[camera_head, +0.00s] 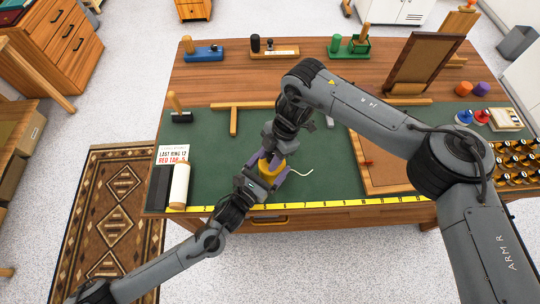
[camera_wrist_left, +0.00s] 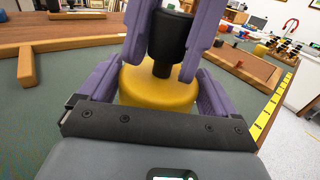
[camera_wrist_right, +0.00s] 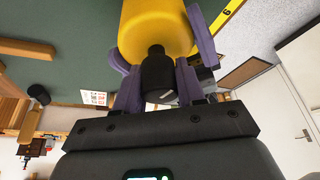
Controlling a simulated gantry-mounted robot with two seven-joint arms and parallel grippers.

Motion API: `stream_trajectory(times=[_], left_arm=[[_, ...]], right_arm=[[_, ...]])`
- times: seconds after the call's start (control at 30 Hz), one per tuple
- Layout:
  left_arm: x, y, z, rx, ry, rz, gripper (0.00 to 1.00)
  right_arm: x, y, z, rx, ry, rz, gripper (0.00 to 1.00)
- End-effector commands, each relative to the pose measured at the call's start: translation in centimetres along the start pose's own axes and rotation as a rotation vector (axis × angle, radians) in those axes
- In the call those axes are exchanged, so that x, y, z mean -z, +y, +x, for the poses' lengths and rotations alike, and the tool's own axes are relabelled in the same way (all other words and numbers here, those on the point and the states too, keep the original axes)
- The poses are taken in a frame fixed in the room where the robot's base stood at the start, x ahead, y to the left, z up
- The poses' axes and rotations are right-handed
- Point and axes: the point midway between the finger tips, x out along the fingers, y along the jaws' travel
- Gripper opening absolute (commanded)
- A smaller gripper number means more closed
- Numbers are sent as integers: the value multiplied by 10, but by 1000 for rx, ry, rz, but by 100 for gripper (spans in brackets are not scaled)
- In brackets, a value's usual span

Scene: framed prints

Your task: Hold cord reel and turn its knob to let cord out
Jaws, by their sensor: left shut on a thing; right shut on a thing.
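The yellow cord reel (camera_head: 267,171) is held over the green mat near the table's front edge, and it also shows in the left wrist view (camera_wrist_left: 158,88). My left gripper (camera_wrist_left: 157,84) is shut on the yellow body, one purple finger on each side. The black knob (camera_wrist_right: 157,76) sticks out of the reel's end. My right gripper (camera_wrist_right: 157,88) is shut on this knob, coming from the opposite side. A white cord (camera_head: 302,172) extends from the reel to the right in the head view and ends in a curl. The knob is mostly hidden in the head view.
A wooden T-shaped piece (camera_head: 233,112) lies behind the reel. A framed board (camera_head: 385,160) lies to the right. A white roll (camera_head: 179,184) and a sign card (camera_head: 172,154) are at left. A yellow ruler strip (camera_head: 330,204) runs along the front edge.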

Motion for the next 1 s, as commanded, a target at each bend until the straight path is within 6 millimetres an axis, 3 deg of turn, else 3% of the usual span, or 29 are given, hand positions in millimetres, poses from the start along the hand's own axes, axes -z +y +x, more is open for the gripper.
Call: stream_trajectory(times=[0.43, 0.47, 0.6, 1.0], left_arm=[[0, 0, 0, -1, 1, 0, 46], [0, 0, 0, -1, 1, 0, 46], [0, 0, 0, -1, 1, 0, 46], [0, 0, 0, -1, 1, 0, 46]], right_arm=[[1, 0, 0, 5, 2, -14, 8], [2, 0, 0, 5, 2, -14, 42], [1, 0, 0, 5, 2, -13, 60], [0, 0, -7, 4, 0, -12, 60]])
